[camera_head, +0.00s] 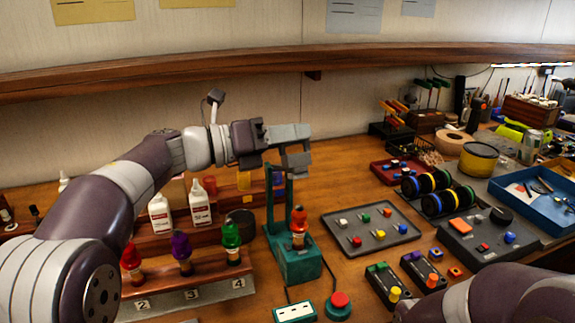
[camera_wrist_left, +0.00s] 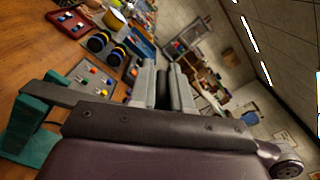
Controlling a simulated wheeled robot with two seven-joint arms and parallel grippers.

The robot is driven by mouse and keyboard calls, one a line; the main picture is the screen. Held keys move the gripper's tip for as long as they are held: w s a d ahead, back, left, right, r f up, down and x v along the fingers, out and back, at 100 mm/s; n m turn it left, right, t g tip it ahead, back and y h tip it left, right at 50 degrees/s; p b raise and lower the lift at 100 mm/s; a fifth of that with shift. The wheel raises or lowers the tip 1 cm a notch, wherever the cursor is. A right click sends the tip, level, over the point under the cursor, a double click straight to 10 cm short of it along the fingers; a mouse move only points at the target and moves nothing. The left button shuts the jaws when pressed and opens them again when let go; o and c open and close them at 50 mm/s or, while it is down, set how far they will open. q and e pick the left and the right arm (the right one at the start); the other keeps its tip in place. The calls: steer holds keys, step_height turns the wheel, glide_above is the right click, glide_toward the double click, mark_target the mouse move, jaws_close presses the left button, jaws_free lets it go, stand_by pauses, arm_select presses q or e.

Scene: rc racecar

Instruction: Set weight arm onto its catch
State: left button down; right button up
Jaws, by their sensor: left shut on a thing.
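The teal stand (camera_head: 297,262) is on the bench near the middle of the head view, with upright teal posts. An orange-capped piece (camera_head: 299,226) stands on its base. My left gripper (camera_head: 296,150) is at the top of the posts, shut on a part of the weight arm. In the left wrist view a grey bar of the weight arm (camera_wrist_left: 62,95) runs from the teal part at the left toward my gripper (camera_wrist_left: 163,88). The fingers hide most of the held part. I cannot make out the catch. My right gripper is out of view; only its arm shows.
A rack (camera_head: 205,278) with red, purple and green capped pieces stands left of the stand. White bottles (camera_head: 200,207) are behind it. A grey tray (camera_head: 370,229) of coloured buttons lies to the right. A red push button (camera_head: 340,302) is in front.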

mark_target(286, 161)
arm_select(q)
steer(key=shift+s+d+f+m+b, duration=0.25)
steer(key=shift+s+f+m+b, duration=0.6)
steer(key=shift+b, duration=1.1)
steer(key=shift+s+d+f+m+b, duration=0.25)
steer(key=shift+s+f+m+b, duration=0.55)
steer(key=shift+b, duration=1.15)
steer(key=shift+w+r, duration=0.2)
steer(key=shift+r, duration=0.05)
steer(key=c, duration=1.2)
jaws_free()
steer(key=shift+c, duration=0.2)
steer(key=shift+o, duration=0.4)
steer(key=shift+s, duration=0.15)
steer(key=shift+a, duration=0.45)
steer(key=v, duration=1.1)
steer(key=shift+s+a, duration=0.25)
steer(key=shift+a, duration=0.05)
steer(key=shift+r, duration=0.15)
